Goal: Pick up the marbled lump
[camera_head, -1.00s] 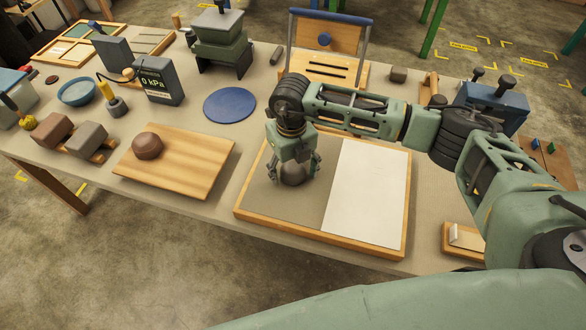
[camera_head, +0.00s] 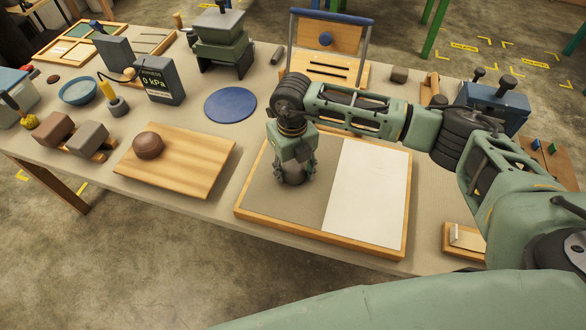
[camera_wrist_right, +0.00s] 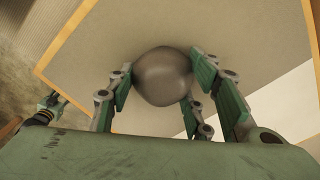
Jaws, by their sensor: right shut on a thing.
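The lump (camera_head: 292,175) is a rounded grey-brown mass on the grey half of the wood-framed board (camera_head: 262,202). In the right wrist view the lump (camera_wrist_right: 163,76) looks smooth and dull, with faint shading; marbling is hard to make out. My right gripper (camera_head: 293,170) points down over it and is shut on it, with fingers on both sides. The fingers also show in the right wrist view (camera_wrist_right: 160,85). In the head view the gripper hides much of the lump. I cannot tell whether the lump still touches the board. My left gripper is not in view.
The board's right half is white (camera_head: 366,190). A brown lump (camera_head: 148,145) sits on a wooden board (camera_head: 190,165) to the left. A blue disc (camera_head: 230,105), a gauge reading 0 kPa (camera_head: 158,80) and a blue-framed stand (camera_head: 330,45) are behind.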

